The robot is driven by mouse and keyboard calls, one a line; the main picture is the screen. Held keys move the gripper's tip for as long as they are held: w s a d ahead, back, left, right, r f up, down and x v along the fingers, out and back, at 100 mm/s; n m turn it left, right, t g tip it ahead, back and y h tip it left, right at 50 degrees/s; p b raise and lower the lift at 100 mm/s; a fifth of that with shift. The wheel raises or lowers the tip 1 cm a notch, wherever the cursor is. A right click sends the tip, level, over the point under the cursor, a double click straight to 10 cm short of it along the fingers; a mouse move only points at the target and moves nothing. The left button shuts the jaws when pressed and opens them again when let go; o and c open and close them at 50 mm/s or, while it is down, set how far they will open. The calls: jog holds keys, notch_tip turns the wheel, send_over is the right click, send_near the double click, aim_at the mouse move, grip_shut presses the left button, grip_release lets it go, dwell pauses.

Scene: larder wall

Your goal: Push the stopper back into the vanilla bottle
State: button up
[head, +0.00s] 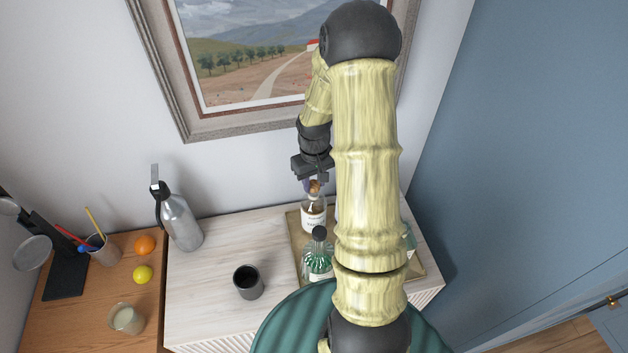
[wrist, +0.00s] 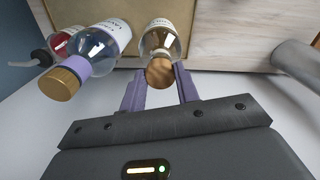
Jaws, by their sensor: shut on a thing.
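The vanilla bottle (head: 313,216) is clear glass with a white label and dark contents. It stands upright near the back of a tray (head: 293,222); the wrist view also shows it (wrist: 158,42). The round wooden stopper (head: 315,187) is at the top of this bottle, and its brown top (wrist: 159,72) shows in the wrist view. My gripper (head: 314,184) points down over the bottle, its purple fingers (wrist: 158,77) shut on the stopper from both sides. The stopper's underside and the bottle's mouth are hidden, so I cannot tell how far in it sits.
A green-patterned bottle (head: 318,262) with a dark top stands in front. In the wrist view, a wooden-capped bottle (wrist: 95,52) and a red bottle (wrist: 62,42) are close on the left. A dark cup (head: 248,283) and steel bottle (head: 181,222) stand left; bare wood lies between.

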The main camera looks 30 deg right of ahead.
jog(key=shift+f, duration=0.1)
dwell(0.3)
jog(key=o, duration=1)
jog(key=shift+o, duration=0.6)
jog(key=o, duration=0.4)
jog(key=shift+r+p, duration=2.75)
jog(key=shift+r, duration=0.8)
jog(key=shift+c, duration=0.5)
grip_shut()
